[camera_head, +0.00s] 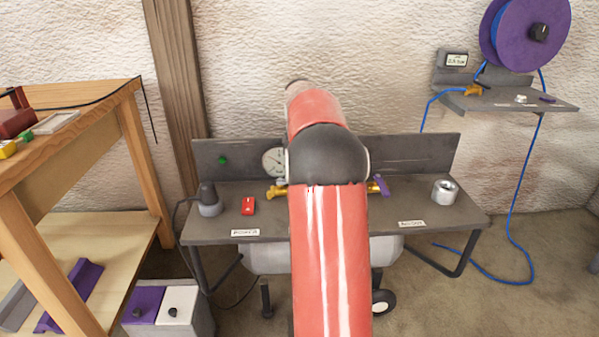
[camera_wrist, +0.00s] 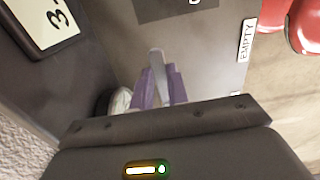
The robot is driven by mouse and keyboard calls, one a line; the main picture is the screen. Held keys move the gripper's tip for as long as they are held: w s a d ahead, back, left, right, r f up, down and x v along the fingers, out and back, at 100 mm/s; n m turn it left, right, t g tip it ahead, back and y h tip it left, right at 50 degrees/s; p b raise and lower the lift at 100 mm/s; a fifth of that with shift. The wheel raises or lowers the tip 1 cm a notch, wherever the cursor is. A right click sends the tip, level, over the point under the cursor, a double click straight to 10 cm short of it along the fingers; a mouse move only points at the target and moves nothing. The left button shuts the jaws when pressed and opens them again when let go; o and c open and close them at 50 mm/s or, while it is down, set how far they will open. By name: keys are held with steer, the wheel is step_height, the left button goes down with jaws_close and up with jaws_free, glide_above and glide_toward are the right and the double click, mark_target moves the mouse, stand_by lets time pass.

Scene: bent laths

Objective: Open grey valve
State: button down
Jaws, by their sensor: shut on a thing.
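In the wrist view, my gripper (camera_wrist: 161,90) has its two purple fingers shut on a slim grey lever (camera_wrist: 156,57), which I take for the grey valve's handle. The lever's tip sticks out beyond the fingers. The valve body under it is hidden. In the head view, my red arm covers the middle of the dark bench (camera_head: 440,203) and hides the gripper and grey lever. Brass fittings show to the left (camera_head: 276,191) and right (camera_head: 373,188) of the arm, the right one beside a purple handle (camera_head: 382,184).
A round gauge (camera_head: 273,161), red switch (camera_head: 248,206) and metal nut (camera_head: 445,189) are on the bench. A digital display (camera_wrist: 50,22) and an EMPTY label (camera_wrist: 247,40) lie near the gripper. A wooden table (camera_head: 100,110) stands left; a shelf (camera_head: 545,101) with a purple reel (camera_head: 510,35) hangs right.

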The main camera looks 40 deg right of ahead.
steer(key=shift+r, duration=0.1)
steer(key=c, duration=1.4)
jaws_free()
steer(key=shift+o, duration=0.2)
step_height(320, 180, up, 8)
steer(key=shift+f, duration=0.2)
